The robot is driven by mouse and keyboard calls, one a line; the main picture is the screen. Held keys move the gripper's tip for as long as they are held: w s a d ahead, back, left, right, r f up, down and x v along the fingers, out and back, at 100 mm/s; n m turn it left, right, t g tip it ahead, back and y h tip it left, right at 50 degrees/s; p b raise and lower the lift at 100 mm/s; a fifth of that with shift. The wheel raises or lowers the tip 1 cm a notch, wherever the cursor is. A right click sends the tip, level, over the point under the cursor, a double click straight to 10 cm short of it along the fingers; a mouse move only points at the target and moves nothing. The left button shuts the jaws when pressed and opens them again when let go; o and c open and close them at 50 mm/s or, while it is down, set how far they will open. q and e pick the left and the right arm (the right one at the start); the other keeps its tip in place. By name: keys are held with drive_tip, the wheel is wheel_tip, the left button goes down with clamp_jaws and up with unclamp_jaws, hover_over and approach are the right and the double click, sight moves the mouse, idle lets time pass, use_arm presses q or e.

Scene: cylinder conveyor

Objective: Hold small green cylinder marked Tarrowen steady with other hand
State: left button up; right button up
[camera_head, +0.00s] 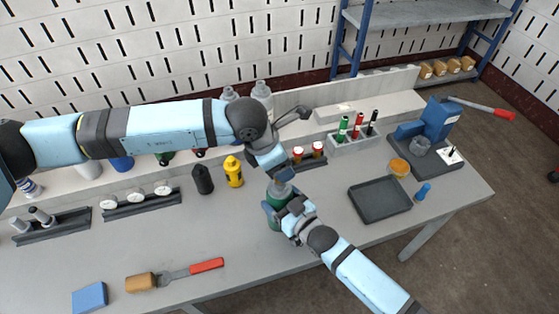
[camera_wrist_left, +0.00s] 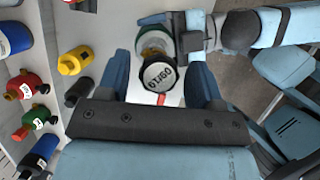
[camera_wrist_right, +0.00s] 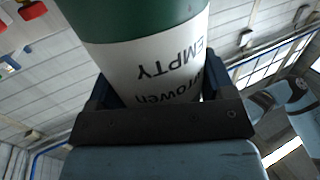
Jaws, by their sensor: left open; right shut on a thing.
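The green Tarrowen cylinder (camera_head: 274,222) stands upright near the middle of the bench's front. In the right wrist view its white label (camera_wrist_right: 150,65) reads "EMPTY" and "Tarrowen", upside down. My right gripper (camera_head: 283,208) is shut around the cylinder's side from the front right. My left gripper (camera_head: 273,172) is open and points down just above the cylinder's top. In the left wrist view the dark cap (camera_wrist_left: 158,74) with a white printed face sits between the open left fingers. I cannot tell whether they touch it.
A yellow cylinder (camera_head: 233,172) and a black one (camera_head: 203,179) stand to the left.

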use_arm(q)
drive_tip(key=m+g, duration=0.2)
drive_tip(key=m, duration=0.3)
drive_tip(key=shift+m, duration=0.4)
drive_tip(key=shift+f, duration=1.25)
drive_tip(key=c, duration=1)
drive_tip(key=n+t, duration=0.2)
drive_tip(key=n, duration=0.4)
